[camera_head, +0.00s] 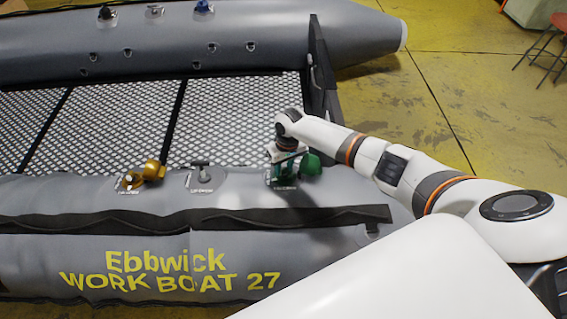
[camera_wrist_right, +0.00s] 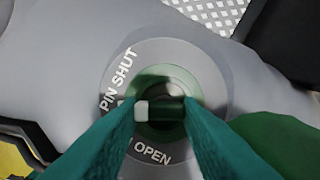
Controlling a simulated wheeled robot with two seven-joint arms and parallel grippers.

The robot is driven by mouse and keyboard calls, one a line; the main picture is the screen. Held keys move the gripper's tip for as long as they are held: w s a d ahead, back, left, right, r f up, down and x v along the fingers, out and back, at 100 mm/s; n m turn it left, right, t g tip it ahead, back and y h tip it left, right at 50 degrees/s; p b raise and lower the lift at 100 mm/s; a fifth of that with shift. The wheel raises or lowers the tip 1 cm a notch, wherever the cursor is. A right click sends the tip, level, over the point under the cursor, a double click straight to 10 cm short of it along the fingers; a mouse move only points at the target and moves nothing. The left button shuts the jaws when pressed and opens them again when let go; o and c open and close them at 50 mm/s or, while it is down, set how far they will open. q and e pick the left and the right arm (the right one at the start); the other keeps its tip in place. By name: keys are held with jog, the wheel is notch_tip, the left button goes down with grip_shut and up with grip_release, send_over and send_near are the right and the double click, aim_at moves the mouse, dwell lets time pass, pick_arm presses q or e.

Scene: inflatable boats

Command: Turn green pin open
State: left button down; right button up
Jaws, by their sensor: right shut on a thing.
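The green pin (camera_wrist_right: 165,110) sits in the round well of a valve and shows as a dark green bar with a white end pointing left. The ring around it (camera_wrist_right: 205,75) reads "PIN SHUT" at upper left and "OPEN" below; the white end lies between these words. My right gripper (camera_wrist_right: 162,112) has its teal fingers on both sides of the pin, shut on it. In the head view my right gripper (camera_head: 285,172) reaches down over this valve on the near tube and hides most of it. A green cap (camera_head: 310,164) stands beside it. My left gripper is out of view.
The near grey tube (camera_head: 60,215) also carries a valve with a yellow cap (camera_head: 154,170) and a grey-black valve (camera_head: 201,175). The far tube (camera_head: 300,30) has several fittings. A dark upright board (camera_head: 320,70) stands just beyond my right gripper.

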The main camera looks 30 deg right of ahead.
jog(key=shift+n, duration=0.9)
jog(key=shift+d+n+y, duration=0.1)
jog(key=shift+n+y, duration=0.2)
jog(key=shift+n, duration=1)
jog(key=shift+d+n+y+b, duration=0.1)
jog(key=shift+n+y+b, duration=0.2)
jog(key=shift+n, duration=0.7)
jog(key=n+g+b, duration=0.1)
jog(key=n+b, duration=0.1)
jog(key=n, duration=0.3)
jog(key=shift+d+y, duration=0.1)
jog(key=shift+y, duration=0.3)
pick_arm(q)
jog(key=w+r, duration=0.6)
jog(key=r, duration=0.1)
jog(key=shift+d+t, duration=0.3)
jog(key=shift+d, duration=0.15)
pick_arm(e)
jog(key=shift+n, duration=0.6)
jog(key=o, duration=1)
